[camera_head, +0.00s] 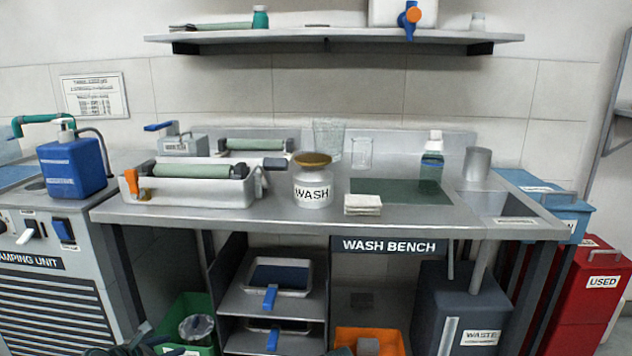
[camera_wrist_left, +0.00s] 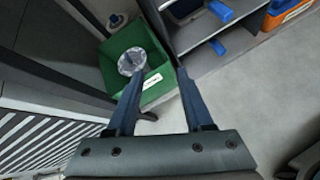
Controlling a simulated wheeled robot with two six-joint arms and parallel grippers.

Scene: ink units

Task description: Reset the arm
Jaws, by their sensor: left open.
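My left gripper (camera_wrist_left: 160,73) is open and empty in the left wrist view, its two blue-grey fingers apart and pointing down past the bench. In the head view only a dark part of it (camera_head: 128,344) shows at the bottom left edge, low in front of the green crate (camera_head: 200,308). The crate, with a clear bag-like item (camera_head: 196,328) inside, also shows beyond the fingers in the left wrist view (camera_wrist_left: 110,55). I cannot make out my right gripper.
The steel wash bench (camera_head: 250,216) carries a WASH pot (camera_head: 312,190), a roller tray (camera_head: 190,193) and cloths (camera_head: 362,205). Shelves with blue-handled trays (camera_head: 270,298), an orange crate (camera_head: 385,336) and a grey waste bin (camera_head: 460,305) stand below. Open floor (camera_wrist_left: 235,100) lies right of the fingers.

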